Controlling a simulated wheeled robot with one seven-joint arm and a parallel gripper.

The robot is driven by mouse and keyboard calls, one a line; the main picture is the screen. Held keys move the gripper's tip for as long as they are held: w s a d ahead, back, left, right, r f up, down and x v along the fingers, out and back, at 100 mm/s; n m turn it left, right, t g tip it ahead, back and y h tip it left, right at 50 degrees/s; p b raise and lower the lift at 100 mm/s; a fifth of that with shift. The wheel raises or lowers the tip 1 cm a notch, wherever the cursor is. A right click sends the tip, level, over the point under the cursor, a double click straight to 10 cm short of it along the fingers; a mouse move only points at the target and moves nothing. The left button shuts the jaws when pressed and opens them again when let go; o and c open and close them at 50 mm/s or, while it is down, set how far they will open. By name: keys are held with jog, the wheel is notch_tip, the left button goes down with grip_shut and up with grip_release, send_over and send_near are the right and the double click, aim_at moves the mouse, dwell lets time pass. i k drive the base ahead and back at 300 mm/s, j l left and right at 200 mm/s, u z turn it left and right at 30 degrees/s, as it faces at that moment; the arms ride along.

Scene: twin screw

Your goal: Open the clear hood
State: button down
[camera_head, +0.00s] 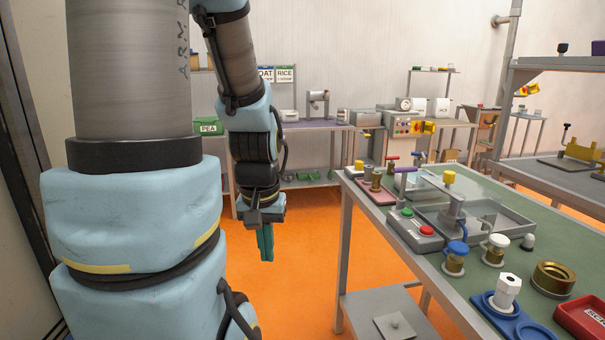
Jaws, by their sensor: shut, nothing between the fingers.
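My gripper (266,243) hangs fingers-down over the orange floor, left of the green-topped bench. Its green fingers are shut with nothing between them. A pale, see-through cover (424,184) shows on the far part of the bench, behind the grey machine tray. It is small and partly hidden by the parts in front, so I cannot tell for sure that it is the clear hood, or whether it is open or shut. My gripper is well apart from it.
The bench (463,283) holds a control box with green and red buttons (415,228), a grey tray (482,232), jars with blue and white lids, a brass ring (552,279) and a red tray (584,318). Open floor (320,265) lies between my arm and the bench.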

aim_at(449, 178)
jog(key=z, duration=1.35)
